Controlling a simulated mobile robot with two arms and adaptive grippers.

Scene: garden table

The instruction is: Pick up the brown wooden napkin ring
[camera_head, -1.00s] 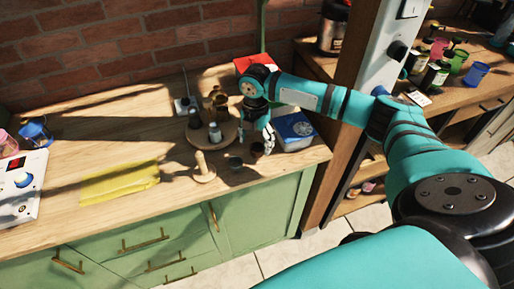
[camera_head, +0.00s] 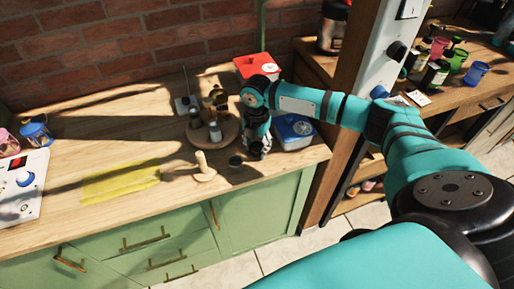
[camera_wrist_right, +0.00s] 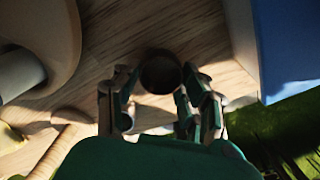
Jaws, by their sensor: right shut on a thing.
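The brown wooden napkin ring (camera_wrist_right: 160,72) shows as a dark round shape between the fingertips of my right gripper (camera_wrist_right: 158,82) in the right wrist view. The fingers are closed on it from both sides, low over the wooden counter. In the head view my right gripper (camera_head: 256,152) points down at the counter, left of the blue box, and its fingers hide most of the ring. Whether the ring touches the counter is hard to tell. My left gripper is not in view.
A small dark cup (camera_head: 235,162) stands just left of the gripper. A wooden post on a round base (camera_head: 204,175) is further left. A round wooden board (camera_head: 194,135) with bottles stands behind it, and a blue box (camera_head: 293,131) is at right. A yellow cloth (camera_head: 120,183) lies left.

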